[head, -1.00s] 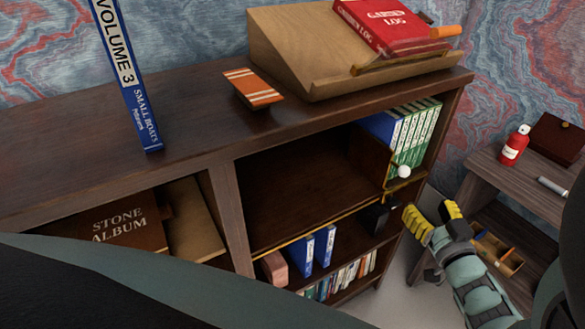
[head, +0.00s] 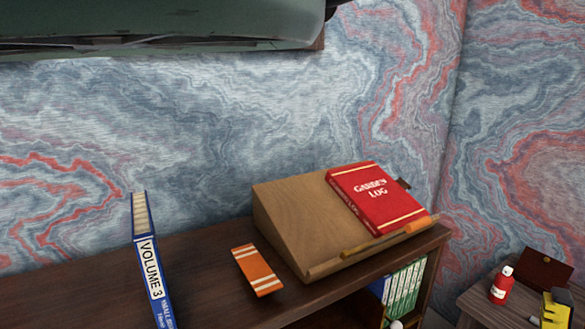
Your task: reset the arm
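The dark wooden bookcase (head: 215,262) bears an upright blue Volume 3 book (head: 150,272), an orange striped item (head: 257,270) and a sloped wooden stand (head: 295,222) with a red Garden Log (head: 375,197). Green binders (head: 405,287) stand below. A brown box (head: 545,268) sits beside the bottle.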

